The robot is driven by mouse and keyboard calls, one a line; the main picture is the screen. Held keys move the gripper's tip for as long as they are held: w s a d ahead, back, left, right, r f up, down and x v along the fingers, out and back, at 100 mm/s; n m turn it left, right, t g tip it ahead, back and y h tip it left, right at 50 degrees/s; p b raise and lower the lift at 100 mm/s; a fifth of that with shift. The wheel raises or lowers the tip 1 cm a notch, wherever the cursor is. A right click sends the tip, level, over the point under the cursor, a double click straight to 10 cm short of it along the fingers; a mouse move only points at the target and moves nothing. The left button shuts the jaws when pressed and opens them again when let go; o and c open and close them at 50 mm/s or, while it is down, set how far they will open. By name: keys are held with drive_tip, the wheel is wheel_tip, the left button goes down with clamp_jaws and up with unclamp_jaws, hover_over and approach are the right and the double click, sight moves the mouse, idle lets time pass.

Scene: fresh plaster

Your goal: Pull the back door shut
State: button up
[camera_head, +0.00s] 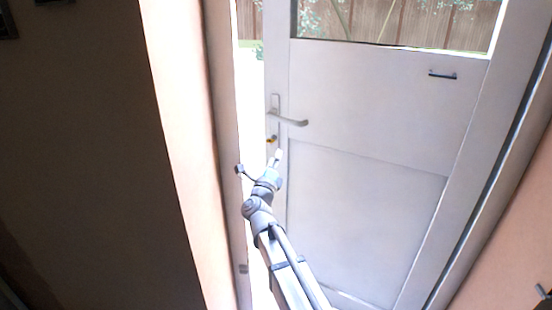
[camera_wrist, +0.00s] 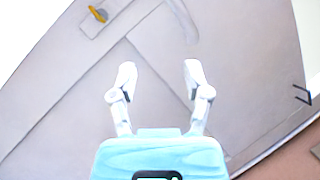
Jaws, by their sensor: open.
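The back door (camera_head: 370,110) is a white panelled door with a window in its upper part. It stands ajar, with a bright gap to the outside along its left edge. A lever handle (camera_head: 292,121) sits near that left edge, with a lock and a yellowish key or knob (camera_head: 272,140) below it. My gripper (camera_head: 275,155) is just below the handle in the head view. In the wrist view my gripper (camera_wrist: 158,75) is open and empty, its two fingers apart in front of the door face (camera_wrist: 240,75). The yellowish piece (camera_wrist: 97,14) shows at the top left there.
The door frame (camera_head: 225,150) stands left of the gap, beside a dark wall (camera_head: 90,150). A small dark bar (camera_head: 442,74) is fixed on the door's upper right. A wooden fence (camera_head: 385,22) shows outside through the window.

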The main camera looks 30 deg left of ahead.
drive_tip(key=shift+b+v, duration=0.45)
drive_tip(key=shift+v, duration=0.95)
drive_tip(key=shift+w+d+r, duration=0.1)
drive_tip(key=shift+d+r, duration=0.05)
drive_tip(key=n+g+y+p, duration=0.3)
drive_tip(key=n+p, duration=0.5)
drive_tip(key=p, duration=0.1)
approach(285, 121)
drive_tip(key=f+v, duration=0.1)
drive_tip(key=v, duration=0.2)
drive_tip(key=shift+r, duration=0.2)
drive_tip(key=shift+f, duration=0.1)
drive_tip(key=shift+w, duration=0.15)
drive_tip(key=p+x, duration=0.3)
drive_tip(key=x, duration=1)
drive_tip(key=shift+w+r, duration=0.2)
drive_tip(key=shift+w, duration=0.05)
